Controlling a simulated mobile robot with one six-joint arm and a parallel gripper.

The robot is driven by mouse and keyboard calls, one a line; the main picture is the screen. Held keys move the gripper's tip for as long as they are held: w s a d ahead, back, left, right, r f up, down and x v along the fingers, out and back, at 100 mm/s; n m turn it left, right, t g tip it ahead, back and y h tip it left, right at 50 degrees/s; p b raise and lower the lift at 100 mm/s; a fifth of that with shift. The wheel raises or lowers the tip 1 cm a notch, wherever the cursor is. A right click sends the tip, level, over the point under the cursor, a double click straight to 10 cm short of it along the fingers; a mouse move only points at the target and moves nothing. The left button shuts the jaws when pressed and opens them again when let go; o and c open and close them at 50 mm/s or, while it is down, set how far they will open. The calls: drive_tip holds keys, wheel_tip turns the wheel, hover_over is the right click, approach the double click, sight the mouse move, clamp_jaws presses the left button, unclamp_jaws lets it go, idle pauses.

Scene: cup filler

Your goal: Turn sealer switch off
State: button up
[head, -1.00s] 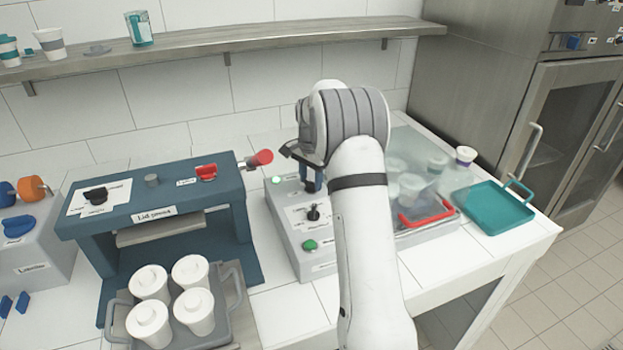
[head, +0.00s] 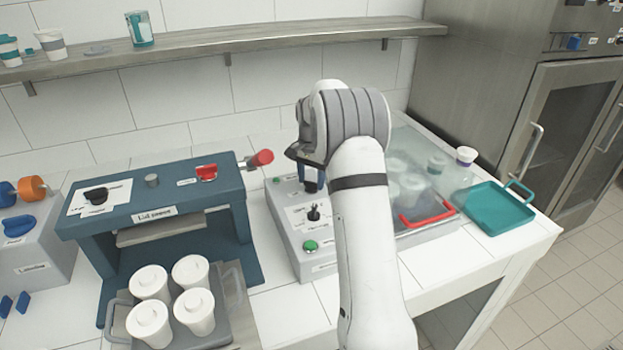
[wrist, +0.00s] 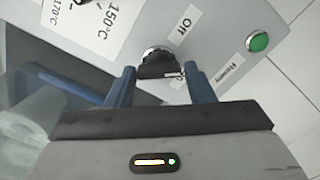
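The sealer (head: 325,258) is a light grey box with a clear cover (head: 425,165) on its right. Its black switch (wrist: 158,64) on a silver base sits beside the "Off" label (wrist: 184,24) in the wrist view. My gripper (wrist: 160,78) has its two blue fingers apart, one on each side of the switch. I cannot tell if they touch it. A green lamp (wrist: 258,42) also shows in the head view (head: 277,180), dark.
The lid press (head: 160,205) with a red-tipped lever (head: 262,158) stands close on the left. A tray (head: 238,325) of white cups is in front of it. A teal tray (head: 490,210) lies on the right. A black dial (head: 314,213) and green button (head: 310,245) are nearer.

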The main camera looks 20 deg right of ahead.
sight(311, 182)
drive_tip(key=o, duration=0.3)
drive_tip(key=shift+o, duration=0.2)
drive_tip(key=shift+r+b, duration=0.4)
drive_tip(key=shift+r, duration=3.5)
drive_tip(key=shift+c, duration=0.2)
